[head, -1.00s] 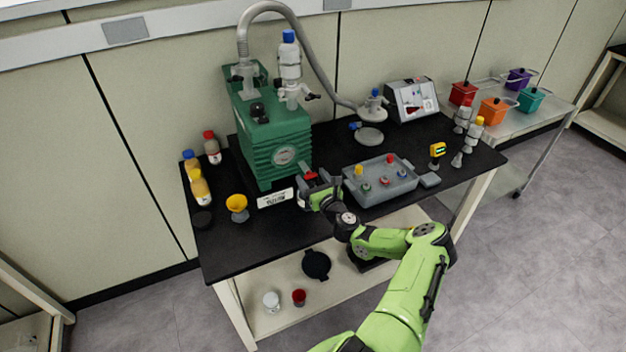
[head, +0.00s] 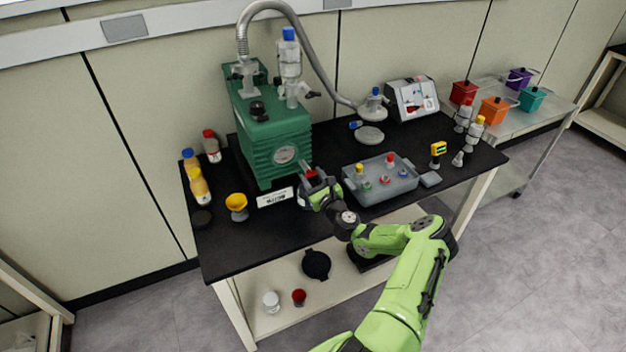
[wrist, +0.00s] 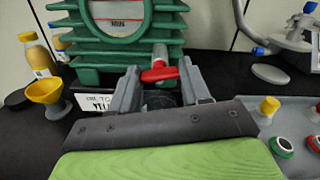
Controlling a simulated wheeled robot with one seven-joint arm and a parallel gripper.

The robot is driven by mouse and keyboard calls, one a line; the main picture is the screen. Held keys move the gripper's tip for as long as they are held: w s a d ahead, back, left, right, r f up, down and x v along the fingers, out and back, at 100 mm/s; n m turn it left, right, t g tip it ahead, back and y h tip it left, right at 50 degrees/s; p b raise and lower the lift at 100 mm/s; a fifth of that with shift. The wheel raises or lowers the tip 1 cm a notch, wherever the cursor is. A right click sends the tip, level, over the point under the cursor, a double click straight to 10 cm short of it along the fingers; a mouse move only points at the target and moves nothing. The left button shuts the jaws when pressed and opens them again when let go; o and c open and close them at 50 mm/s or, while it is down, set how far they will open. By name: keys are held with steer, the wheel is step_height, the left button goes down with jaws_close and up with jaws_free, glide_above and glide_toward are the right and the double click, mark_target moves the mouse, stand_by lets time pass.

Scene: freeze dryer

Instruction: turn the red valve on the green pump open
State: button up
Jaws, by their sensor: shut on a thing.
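The green pump (head: 275,140) stands on the black bench top, and its lower front fills the top of the wrist view (wrist: 120,50). The red valve (wrist: 160,74) sticks out from the pump's lower front on a grey stem. Its handle lies crosswise, slightly tilted, between my two fingers in the wrist view. In the head view only a small red part of the valve (head: 311,173) shows above my gripper (head: 313,183). My gripper, also in the wrist view (wrist: 160,88), is shut on the valve handle. The exact finger contact is hard to see.
A white label card (head: 275,197) and a yellow funnel (head: 237,203) stand left of my gripper. A grey tray (head: 380,180) with coloured knobs is close on the right. Bottles (head: 195,180) stand at the bench's left end.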

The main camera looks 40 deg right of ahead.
steer(key=shift+f+n+b, duration=0.1)
steer(key=shift+n+b, duration=5.25)
steer(key=shift+n, duration=2.25)
steer(key=o, duration=1.1)
steer(key=shift+c, duration=0.2)
steer(key=b+v, duration=0.3)
steer(key=v, duration=1.2)
steer(key=shift+s+a, duration=0.25)
steer(key=shift+s, duration=0.1)
